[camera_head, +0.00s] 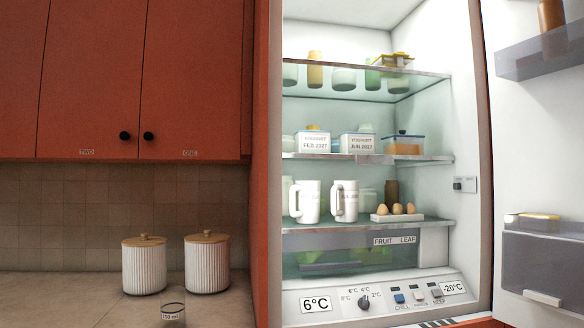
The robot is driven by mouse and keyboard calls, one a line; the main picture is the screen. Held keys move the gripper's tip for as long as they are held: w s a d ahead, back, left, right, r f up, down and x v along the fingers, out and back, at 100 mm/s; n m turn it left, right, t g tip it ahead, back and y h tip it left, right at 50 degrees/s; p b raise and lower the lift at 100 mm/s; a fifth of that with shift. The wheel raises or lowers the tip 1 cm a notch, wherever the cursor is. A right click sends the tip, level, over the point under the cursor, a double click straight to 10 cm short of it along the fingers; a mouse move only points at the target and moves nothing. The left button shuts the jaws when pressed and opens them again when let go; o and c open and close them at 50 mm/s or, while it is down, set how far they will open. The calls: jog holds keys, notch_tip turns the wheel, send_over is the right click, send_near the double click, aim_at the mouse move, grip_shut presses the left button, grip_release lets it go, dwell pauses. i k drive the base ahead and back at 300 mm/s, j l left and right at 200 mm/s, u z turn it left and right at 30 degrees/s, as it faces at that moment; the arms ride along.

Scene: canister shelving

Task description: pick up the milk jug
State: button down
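Two white jugs with handles stand upright side by side on the lower glass shelf (365,226) of the open fridge. The left jug (308,202) has its handle on its left side. The right jug (348,202) also has its handle towards the left. They look much alike, and I cannot tell which one holds milk. My gripper is not in view.
Beside the jugs are an egg tray (397,217) and a dark jar (391,192). Labelled yoghurt tubs (357,143) stand one shelf above. The fridge door (520,180) is open at right. Ribbed canisters (144,268) and a small glass (172,315) stand on the counter.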

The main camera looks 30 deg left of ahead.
aim_at(304, 196)
jog(key=u, duration=0.45)
jog(key=i+l+u, duration=0.3)
jog(key=l, duration=0.3)
jog(key=i+l+u, duration=0.25)
jog(key=l, duration=0.4)
jog(key=i+l+u, duration=0.15)
jog(key=l, duration=0.25)
jog(key=i+l+u, duration=0.15)
jog(key=l, duration=0.2)
